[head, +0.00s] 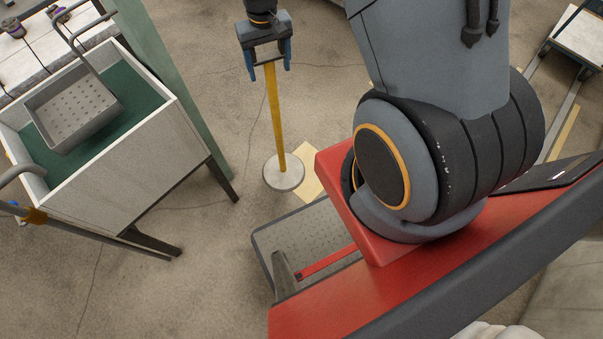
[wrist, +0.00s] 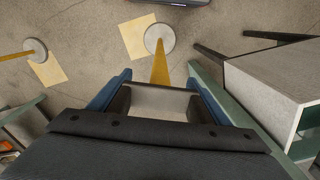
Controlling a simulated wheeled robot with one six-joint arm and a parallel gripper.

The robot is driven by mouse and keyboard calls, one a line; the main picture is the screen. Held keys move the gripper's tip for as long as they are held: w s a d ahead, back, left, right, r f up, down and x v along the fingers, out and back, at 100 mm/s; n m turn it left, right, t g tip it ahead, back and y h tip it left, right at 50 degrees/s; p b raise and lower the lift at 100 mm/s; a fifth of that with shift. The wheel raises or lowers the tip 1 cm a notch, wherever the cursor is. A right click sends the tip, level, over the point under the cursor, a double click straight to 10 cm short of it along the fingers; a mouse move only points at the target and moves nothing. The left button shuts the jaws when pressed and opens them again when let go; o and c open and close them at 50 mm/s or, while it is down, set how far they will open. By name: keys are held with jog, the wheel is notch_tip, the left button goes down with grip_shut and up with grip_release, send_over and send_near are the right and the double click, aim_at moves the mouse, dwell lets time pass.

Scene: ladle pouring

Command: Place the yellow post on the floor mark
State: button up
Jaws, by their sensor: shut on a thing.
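The yellow post (head: 274,115) has a round pale grey base (head: 284,172). My gripper (head: 268,68) is shut on the upper part of the post, which looks nearly upright with a slight lean in the head view. A pale yellow square floor mark (head: 312,172) shows beside the base, which hides part of it. In the wrist view the post (wrist: 160,68) runs down from between my fingers (wrist: 159,84), and its base (wrist: 159,36) overlaps the right side of the mark (wrist: 134,38). I cannot tell whether the base touches the floor.
A second yellow post (wrist: 14,55) stands at the left of the wrist view, its base overlapping another pale square (wrist: 50,70). A white, green-lined trough (head: 150,140) on dark legs stands at the left, holding a grey perforated basket (head: 72,108). A flat cart (head: 580,38) is at top right.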

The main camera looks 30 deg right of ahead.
jog(key=shift+w+d+f+m+b, duration=0.6)
jog(key=shift+d+f+m+b, duration=1.25)
jog(key=shift+d+m+b, duration=4.1)
notch_tip(320, 180, down, 10)
jog(key=d+m+p, duration=0.1)
jog(key=d+p, duration=0.1)
jog(key=p, duration=0.1)
jog(key=shift+p, duration=0.35)
jog(key=shift+f, duration=0.1)
jog(key=o, duration=2.1)
jog(key=shift+s, duration=0.1)
